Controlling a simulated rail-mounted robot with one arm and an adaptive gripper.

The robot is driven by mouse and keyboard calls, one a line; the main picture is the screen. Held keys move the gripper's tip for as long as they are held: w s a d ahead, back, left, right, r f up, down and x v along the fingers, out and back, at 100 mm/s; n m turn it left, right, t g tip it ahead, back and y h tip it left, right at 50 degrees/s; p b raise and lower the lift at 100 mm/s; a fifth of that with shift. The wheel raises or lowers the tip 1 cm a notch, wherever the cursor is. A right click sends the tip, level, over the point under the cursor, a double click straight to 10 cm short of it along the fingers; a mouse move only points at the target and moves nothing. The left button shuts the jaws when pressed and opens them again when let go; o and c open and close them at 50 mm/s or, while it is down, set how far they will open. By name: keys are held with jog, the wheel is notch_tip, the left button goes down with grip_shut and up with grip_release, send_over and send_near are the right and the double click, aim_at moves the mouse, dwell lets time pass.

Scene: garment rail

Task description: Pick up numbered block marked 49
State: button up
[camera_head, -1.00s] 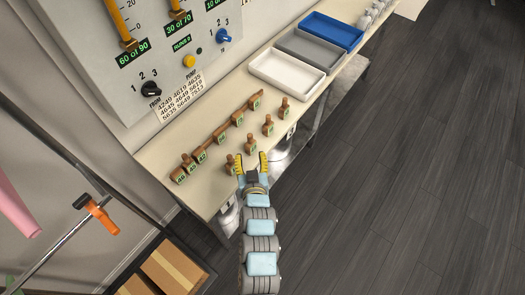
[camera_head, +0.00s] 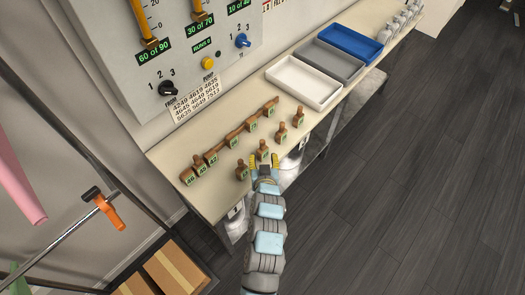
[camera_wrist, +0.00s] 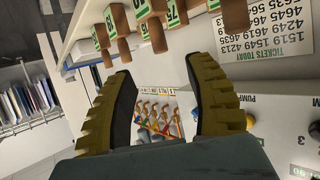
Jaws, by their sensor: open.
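Small brown wooden blocks with knobs and green number labels stand in two rows on the cream bench. The back-row block second from the left (camera_head: 199,168) seems to read 49, but the print is too small to be sure. My gripper (camera_head: 264,163) is open and empty at the bench's front edge. Its fingers lie on either side of a front-row block (camera_head: 262,150), apart from it as far as I can tell. In the wrist view the yellow-ribbed fingers (camera_wrist: 165,68) are spread, and several blocks (camera_wrist: 147,33) hang upside down at the top, their labels partly cut off.
White (camera_head: 303,84), grey (camera_head: 332,60) and blue (camera_head: 352,42) trays stand farther along the bench. A control panel (camera_head: 185,55) with knobs and a number sheet (camera_head: 195,99) is behind the blocks.

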aim_at(262, 145)
jog(key=shift+x, duration=2.7)
jog(key=shift+p+x, duration=0.3)
jog(key=shift+x, duration=2.15)
jog(key=shift+d, duration=0.1)
grip_shut()
